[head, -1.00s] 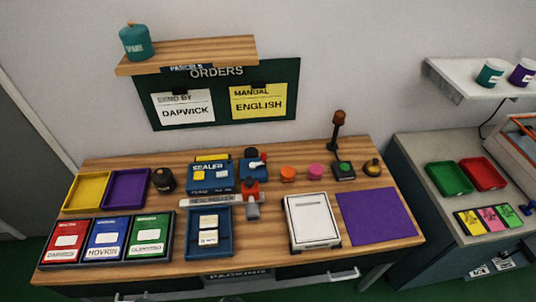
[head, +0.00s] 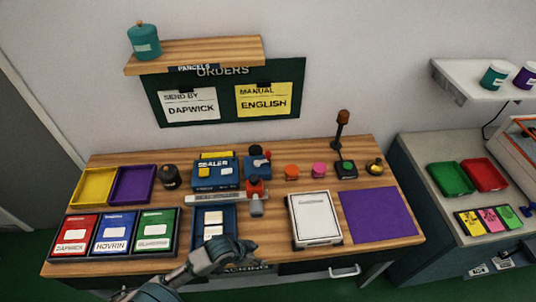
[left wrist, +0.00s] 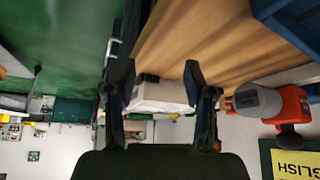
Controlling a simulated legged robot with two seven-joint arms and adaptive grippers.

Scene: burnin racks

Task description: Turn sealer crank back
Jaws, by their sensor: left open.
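The blue sealer (head: 205,186) stands at the back middle of the wooden bench, with a light bar in front of it. Its red crank hub (head: 255,186) and grey crank handle (head: 257,208) are at its right, the handle pointing toward the bench front. My left gripper (head: 236,246) is at the front edge, over the near end of the blue tray, apart from the crank. In the left wrist view the open fingers (left wrist: 159,74) are empty; the grey handle (left wrist: 258,100) and red hub (left wrist: 292,106) are to their right. My right gripper is not in view.
A blue tray (head: 231,222) with cards lies in front of the sealer. Red, blue and green boxes are at the left. A white machine (head: 315,219) and a purple mat (head: 378,215) are at the right. An orders board (head: 225,108) hangs behind.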

